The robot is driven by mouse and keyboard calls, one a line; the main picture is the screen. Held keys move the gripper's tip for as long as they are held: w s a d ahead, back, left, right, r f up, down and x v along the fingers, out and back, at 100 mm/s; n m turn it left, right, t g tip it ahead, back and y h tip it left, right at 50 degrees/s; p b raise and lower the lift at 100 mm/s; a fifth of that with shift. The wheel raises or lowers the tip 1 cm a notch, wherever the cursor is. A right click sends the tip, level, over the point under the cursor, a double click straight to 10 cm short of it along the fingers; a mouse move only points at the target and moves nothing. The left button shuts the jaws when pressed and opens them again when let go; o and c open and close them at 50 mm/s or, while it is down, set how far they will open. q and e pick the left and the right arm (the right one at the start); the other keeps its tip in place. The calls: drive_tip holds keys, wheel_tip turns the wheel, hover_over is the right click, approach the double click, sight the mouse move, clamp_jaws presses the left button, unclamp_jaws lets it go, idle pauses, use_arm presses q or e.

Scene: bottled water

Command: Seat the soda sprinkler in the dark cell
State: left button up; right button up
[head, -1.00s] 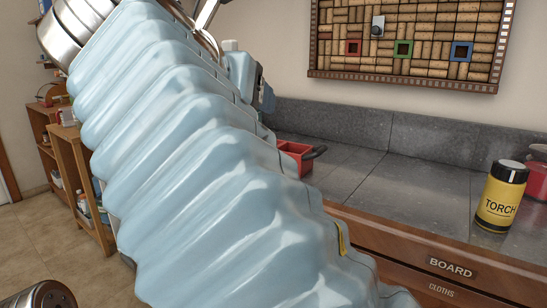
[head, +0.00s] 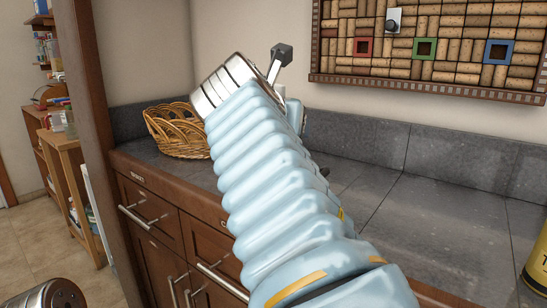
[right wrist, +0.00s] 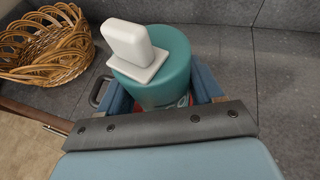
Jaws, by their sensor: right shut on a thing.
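In the right wrist view my right gripper (right wrist: 165,92) is shut on a teal cylinder with a raised white top, which I take to be the soda sprinkler (right wrist: 178,58). One blue finger shows on each side of it. Some red shows by its lower part; I cannot tell whether it is its label or something beneath. In the head view my right arm's pale blue sleeve hides most of the gripper and the sprinkler. The dark cell is not visible in either current view. My left gripper is not in view.
A wicker basket (head: 178,130) stands on the grey counter (head: 400,215), also visible in the right wrist view (right wrist: 45,48). A grey handle (right wrist: 100,90) lies close left of the gripper. A yellow torch (head: 537,262) is at the right edge. A cork board (head: 470,45) hangs behind.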

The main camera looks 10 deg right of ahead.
drive_tip(key=w+f, duration=0.1)
drive_tip(key=d+f, duration=0.1)
drive_tip(key=shift+w+f, duration=0.3)
drive_tip(key=shift+w, duration=0.1)
wheel_tip(320, 180, down, 3)
drive_tip(key=shift+d+f+b, duration=0.15)
drive_tip(key=shift+f+b, duration=0.05)
drive_tip(key=shift+b, duration=0.1)
drive_tip(key=c, duration=0.3)
drive_tip(key=shift+w+f, duration=0.15)
drive_tip(key=shift+f, duration=0.1)
clamp_jaws()
drive_tip(key=o, duration=1.2)
unclamp_jaws()
drive_tip(key=shift+o, duration=1.2)
drive_tip(key=shift+r, duration=0.1)
